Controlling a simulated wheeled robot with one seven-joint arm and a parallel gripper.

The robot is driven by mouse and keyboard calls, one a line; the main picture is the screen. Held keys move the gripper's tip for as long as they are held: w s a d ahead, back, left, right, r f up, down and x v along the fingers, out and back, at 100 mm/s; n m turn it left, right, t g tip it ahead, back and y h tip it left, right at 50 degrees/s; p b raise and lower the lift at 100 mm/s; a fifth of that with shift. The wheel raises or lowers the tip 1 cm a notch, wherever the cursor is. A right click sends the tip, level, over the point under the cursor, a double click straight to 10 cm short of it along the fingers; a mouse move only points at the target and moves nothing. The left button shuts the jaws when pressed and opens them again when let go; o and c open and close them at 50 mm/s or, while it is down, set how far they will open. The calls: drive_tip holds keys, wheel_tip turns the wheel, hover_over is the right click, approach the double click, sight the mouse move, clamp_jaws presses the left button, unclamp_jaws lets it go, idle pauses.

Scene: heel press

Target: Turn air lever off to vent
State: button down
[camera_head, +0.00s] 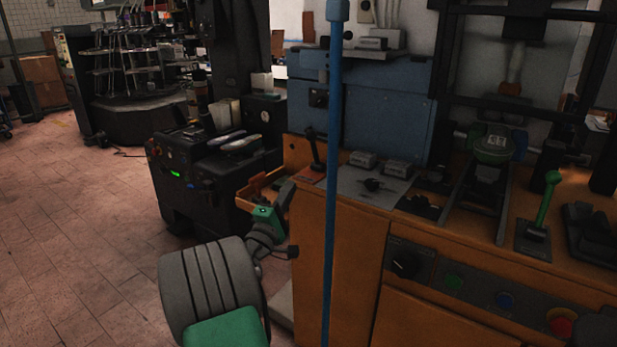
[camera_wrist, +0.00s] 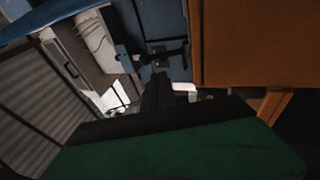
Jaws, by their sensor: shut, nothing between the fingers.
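I cannot tell for sure which control is the air lever. A dark-handled lever (camera_head: 313,152) on a red base stands upright at the left end of the orange press bench. A green lever (camera_head: 547,198) stands tilted on the right part of the bench top. My gripper (camera_head: 287,192) is left of the bench's left side, below the dark-handled lever and apart from both levers. In the wrist view my gripper (camera_wrist: 157,92) is dark, shut and empty, pointing toward a blue surface with a black fitting (camera_wrist: 158,56). The fingertips are small and dim in both views.
The orange bench (camera_head: 305,250) has a front panel with a black knob (camera_head: 405,262) and several buttons. A blue vertical pipe (camera_head: 333,170) crosses in front of it. A black machine (camera_head: 205,180) stands behind my arm. The tiled floor (camera_head: 70,230) at left is clear.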

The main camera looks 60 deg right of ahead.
sight(312, 147)
drive_tip(key=x, duration=0.4)
drive_tip(key=p+x, duration=0.1)
drive_tip(key=x, duration=0.9)
drive_tip(key=shift+r, duration=0.3)
drive_tip(key=shift+r+p, duration=0.1)
drive_tip(key=shift+p, duration=0.3)
